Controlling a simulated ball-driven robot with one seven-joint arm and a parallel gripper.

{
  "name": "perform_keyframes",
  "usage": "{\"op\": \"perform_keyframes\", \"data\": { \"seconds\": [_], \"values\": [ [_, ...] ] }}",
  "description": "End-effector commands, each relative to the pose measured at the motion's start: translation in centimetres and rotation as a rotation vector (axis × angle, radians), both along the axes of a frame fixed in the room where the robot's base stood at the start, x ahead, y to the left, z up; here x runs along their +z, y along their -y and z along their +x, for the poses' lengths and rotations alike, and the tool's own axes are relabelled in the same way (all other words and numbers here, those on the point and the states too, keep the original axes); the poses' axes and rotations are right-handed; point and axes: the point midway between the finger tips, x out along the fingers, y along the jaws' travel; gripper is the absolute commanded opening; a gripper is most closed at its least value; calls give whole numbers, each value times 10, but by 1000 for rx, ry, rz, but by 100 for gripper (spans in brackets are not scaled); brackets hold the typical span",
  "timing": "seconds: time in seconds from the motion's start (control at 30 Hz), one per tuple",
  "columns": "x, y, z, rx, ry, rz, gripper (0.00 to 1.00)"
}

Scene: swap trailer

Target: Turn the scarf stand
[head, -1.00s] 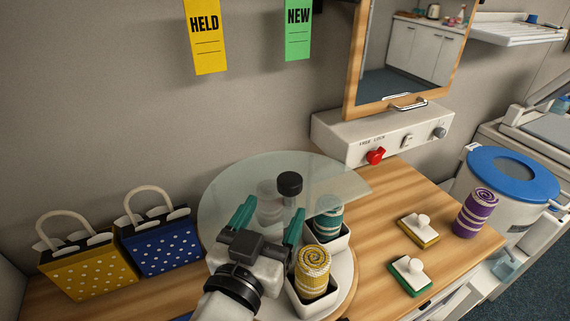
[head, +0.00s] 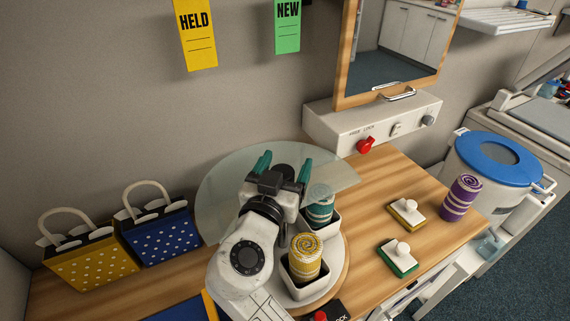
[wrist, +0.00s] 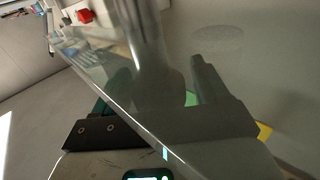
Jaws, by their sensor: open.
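The scarf stand (head: 335,285) is a round white turntable on the wooden counter, with a clear pane (head: 225,200) above its back part. A yellow rolled scarf (head: 306,257) stands in a white tray at its front. A teal rolled scarf (head: 320,205) stands in another tray behind it, partly under the pane. My gripper (head: 284,168) is open with teal fingers apart, over the pane in the head view. The stand's black knob is hidden behind my gripper and wrist. In the wrist view the pane (wrist: 110,85) crosses in front of the fingers; contact cannot be told.
Yellow (head: 80,262) and blue (head: 160,240) dotted bags stand at left. A mirror unit with a red knob (head: 366,145) stands behind.

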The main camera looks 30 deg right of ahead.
Motion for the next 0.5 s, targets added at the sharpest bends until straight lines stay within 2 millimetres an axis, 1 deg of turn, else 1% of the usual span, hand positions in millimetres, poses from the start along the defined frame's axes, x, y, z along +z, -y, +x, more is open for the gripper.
{"op": "perform_keyframes", "data": {
  "seconds": [0.07, 0.1, 0.5],
  "values": [
    [0, 0, 0, 0, 0, 0, 74],
    [0, 0, 0, 0, 0, 0, 72],
    [0, 0, 0, 0, 0, 0, 33]
  ]
}}
